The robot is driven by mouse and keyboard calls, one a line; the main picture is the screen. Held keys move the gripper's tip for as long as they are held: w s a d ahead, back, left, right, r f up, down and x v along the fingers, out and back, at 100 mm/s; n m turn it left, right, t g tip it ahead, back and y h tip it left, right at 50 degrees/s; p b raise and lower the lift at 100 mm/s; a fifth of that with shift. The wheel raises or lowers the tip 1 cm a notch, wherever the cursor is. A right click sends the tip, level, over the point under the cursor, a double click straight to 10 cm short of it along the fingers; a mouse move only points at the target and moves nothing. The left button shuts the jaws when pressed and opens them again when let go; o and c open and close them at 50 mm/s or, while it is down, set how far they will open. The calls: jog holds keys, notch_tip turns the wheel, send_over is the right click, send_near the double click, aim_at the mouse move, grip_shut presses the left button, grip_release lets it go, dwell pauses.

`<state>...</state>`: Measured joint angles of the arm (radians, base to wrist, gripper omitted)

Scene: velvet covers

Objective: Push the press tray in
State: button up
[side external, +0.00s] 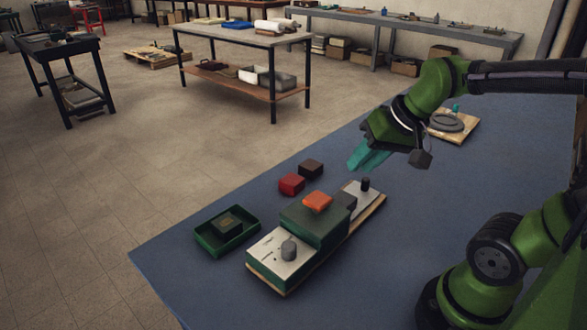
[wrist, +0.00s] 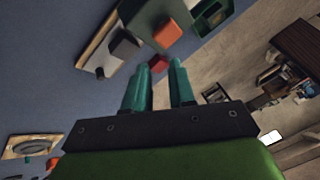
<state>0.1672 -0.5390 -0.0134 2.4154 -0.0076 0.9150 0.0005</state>
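The press in the side external view has a dark green housing (side external: 312,226) with an orange block (side external: 317,202) on top. At the far end are a dark grey block (side external: 345,200) and a black knob (side external: 366,184) on a pale plate. My gripper (side external: 358,160) is in the air above and beyond that far end, touching nothing. Its teal fingers (wrist: 160,66) are apart and empty in the wrist view, where the housing (wrist: 152,20) shows ahead; the near plate is out of frame.
A red block (side external: 291,184) and a brown block (side external: 311,168) lie beyond the press. A green open tray (side external: 213,246) holding a dark block stands left. A wooden board with a grey ring (side external: 448,123) lies behind my gripper. The blue cover (side external: 400,270) right of the press is clear.

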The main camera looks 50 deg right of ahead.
jog(key=w+d+m, duration=0.1)
jog(key=d, duration=0.1)
jog(key=w+d+m+g, duration=0.1)
jog(key=d, duration=0.2)
jog(key=w+d+f+m, duration=0.1)
jog(key=d, duration=0.1)
jog(key=shift+w+d+f+g, duration=0.1)
jog(key=shift+w+d+g, duration=0.05)
jog(key=shift+w+g, duration=0.25)
grip_shut()
jog(key=w+d+f+m+g+y, duration=0.15)
jog(key=d+m, duration=0.25)
jog(key=d, duration=0.4)
jog(key=d+f+m+g+y, duration=0.1)
jog(key=d+f+m, duration=0.2)
jog(key=d, duration=0.4)
jog(key=w+d+f+m+g+y, duration=0.15)
jog(key=d+m, duration=0.25)
jog(key=d, duration=0.4)
jog(key=shift+t+h, duration=0.3)
jog(key=x, duration=0.9)
jog(key=shift+s+a+f, duration=0.15)
jog(key=shift+s+f, duration=0.1)
jog(key=shift+f, duration=0.1)
jog(key=a, duration=0.3)
jog(key=shift+w+f, duration=0.15)
jog(key=shift+w, duration=0.2)
jog(key=shift+a, duration=0.5)
